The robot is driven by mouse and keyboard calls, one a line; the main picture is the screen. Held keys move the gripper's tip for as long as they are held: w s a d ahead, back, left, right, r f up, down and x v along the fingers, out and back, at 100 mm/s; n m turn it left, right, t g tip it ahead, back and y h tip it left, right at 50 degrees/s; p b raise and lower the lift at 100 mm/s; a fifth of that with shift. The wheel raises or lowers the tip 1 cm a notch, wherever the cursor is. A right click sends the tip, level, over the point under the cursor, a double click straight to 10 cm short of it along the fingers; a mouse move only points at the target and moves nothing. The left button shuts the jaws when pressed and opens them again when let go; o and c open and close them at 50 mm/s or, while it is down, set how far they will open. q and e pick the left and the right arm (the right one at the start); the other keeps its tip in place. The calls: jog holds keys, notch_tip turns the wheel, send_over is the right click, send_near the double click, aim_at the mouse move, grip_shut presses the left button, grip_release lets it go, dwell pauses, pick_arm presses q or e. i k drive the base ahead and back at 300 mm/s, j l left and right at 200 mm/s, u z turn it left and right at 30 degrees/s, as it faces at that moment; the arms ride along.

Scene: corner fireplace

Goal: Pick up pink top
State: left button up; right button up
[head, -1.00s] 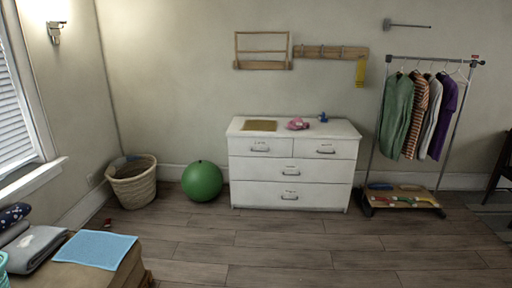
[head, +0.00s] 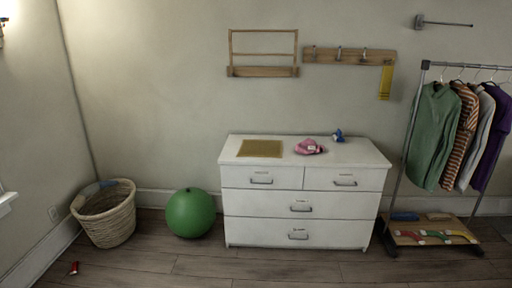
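The pink top (head: 308,146) lies crumpled on top of the white dresser (head: 298,204), right of the middle of its surface. A small pale patch shows on it. The dresser stands against the wall with its drawers shut. Neither of my grippers shows in the head view.
A yellow mat (head: 260,148) and a small blue object (head: 338,135) lie on the dresser top. A green ball (head: 190,213) and a wicker basket (head: 106,214) stand left of it, a clothes rack (head: 411,130) right. A small red object (head: 74,268) lies on the floor.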

aim_at(309, 146)
jog(key=i, duration=3.35)
